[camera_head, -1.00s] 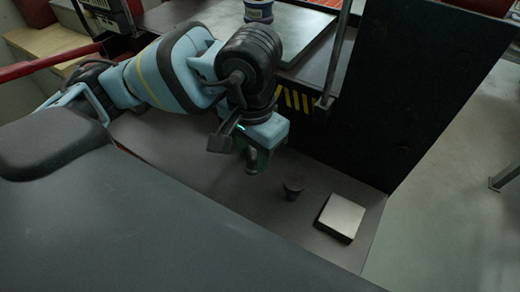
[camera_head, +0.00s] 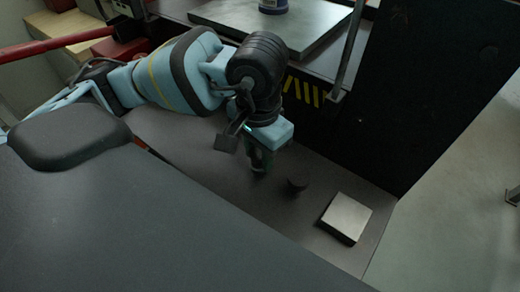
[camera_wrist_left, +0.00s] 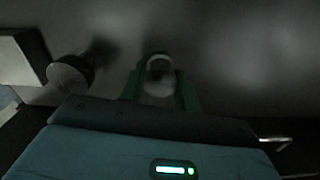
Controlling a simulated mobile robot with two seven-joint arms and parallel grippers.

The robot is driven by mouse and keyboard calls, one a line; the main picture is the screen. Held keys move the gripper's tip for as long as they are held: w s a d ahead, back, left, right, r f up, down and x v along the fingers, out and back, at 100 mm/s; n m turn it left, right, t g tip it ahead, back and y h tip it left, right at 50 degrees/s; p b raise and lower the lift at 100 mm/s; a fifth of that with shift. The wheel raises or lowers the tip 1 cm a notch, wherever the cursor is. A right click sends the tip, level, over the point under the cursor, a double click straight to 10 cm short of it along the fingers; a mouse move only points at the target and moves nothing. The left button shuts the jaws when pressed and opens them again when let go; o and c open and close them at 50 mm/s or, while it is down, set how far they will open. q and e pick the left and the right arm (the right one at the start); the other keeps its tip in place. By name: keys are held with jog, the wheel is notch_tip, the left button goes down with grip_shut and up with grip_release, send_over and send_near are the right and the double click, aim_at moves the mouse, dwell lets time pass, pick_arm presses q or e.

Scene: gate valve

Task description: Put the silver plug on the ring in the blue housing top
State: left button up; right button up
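My left gripper (camera_head: 260,160) points down at the dark surface, left of a dark flared stub. In the left wrist view its green fingers (camera_wrist_left: 160,85) stand on both sides of a small grey round piece with a pale rim (camera_wrist_left: 159,78). It looks like the silver plug, held between them; the view is dim and blurred. My right gripper is not in view.
The dark stub (camera_head: 297,184) stands close to the right of my left gripper and also shows in the wrist view (camera_wrist_left: 72,74). A square silver block (camera_head: 346,217) lies farther right. A tall dark panel (camera_head: 430,90) and a vertical rod (camera_head: 347,50) stand behind.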

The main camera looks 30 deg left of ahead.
aim_at(259, 153)
pick_arm(q)
jog(key=o, duration=0.4)
jog(key=shift+s+d+r, duration=0.1)
jog(key=shift+s, duration=0.05)
jog(key=shift+o, duration=0.4)
notch_tip(259, 153, up, 12)
jog(key=shift+p, duration=0.4)
